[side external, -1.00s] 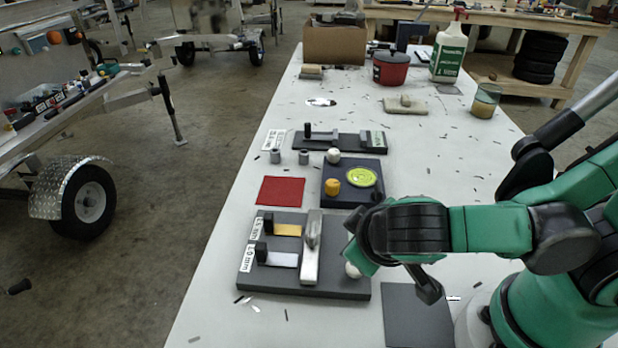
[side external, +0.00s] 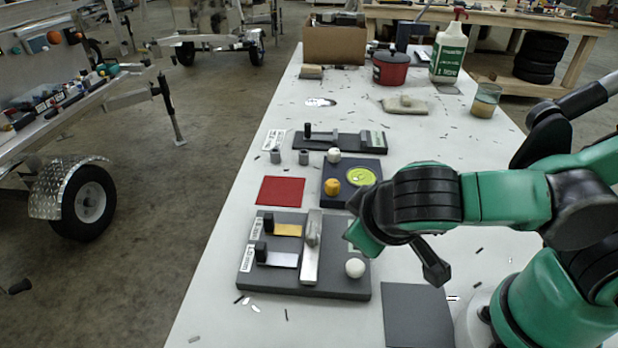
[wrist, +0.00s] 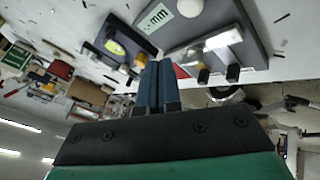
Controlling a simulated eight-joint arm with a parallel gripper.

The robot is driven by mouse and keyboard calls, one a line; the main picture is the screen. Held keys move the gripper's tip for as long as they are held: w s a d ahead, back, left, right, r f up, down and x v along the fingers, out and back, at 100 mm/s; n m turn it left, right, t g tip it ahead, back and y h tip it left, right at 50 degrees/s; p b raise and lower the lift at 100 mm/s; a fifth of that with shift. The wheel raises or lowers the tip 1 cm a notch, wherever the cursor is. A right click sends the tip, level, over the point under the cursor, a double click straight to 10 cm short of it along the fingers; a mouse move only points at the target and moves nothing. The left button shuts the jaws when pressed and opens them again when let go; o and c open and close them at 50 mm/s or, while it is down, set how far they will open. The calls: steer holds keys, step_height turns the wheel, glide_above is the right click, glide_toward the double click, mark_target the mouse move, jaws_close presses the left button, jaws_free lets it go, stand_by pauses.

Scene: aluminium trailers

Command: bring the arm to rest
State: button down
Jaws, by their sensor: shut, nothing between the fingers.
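My green and black arm reaches in from the right in the side external view. My gripper shows in the wrist view (wrist: 159,85), its two blue-grey fingers together with nothing between them. In the side external view its fingertips are hidden by the wrist. It hangs above the right side of a dark fixture board (side external: 340,289). The board carries a silver bar (side external: 311,262), a yellow strip (side external: 287,230) and a silver strip (side external: 283,260), each strip with a black post. A white ball (side external: 355,268) sits on the board's right part, apart from the gripper.
Behind is a dark board (side external: 338,197) with an orange knob (side external: 332,187) and a yellow-green disc (side external: 361,177). A red mat (side external: 280,190) lies left of it. A dark grey plate (side external: 418,318) lies in front. A glass (side external: 485,101) and a white jug (side external: 448,52) stand farther back.

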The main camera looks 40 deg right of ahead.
steer(key=w+d+r+m+t+y, duration=0.1)
steer(key=w+d+r+m+y, duration=0.1)
steer(key=d, duration=0.6)
steer(key=w+r+y, duration=0.1)
steer(key=w+y, duration=0.1)
steer(key=w, duration=0.1)
steer(key=shift+w, duration=0.1)
step_height(320, 180, up, 5)
steer(key=n+g, duration=0.7)
steer(key=n, duration=0.2)
glide_above(356, 264)
steer(key=shift+f, duration=0.1)
step_height(356, 264, down, 14)
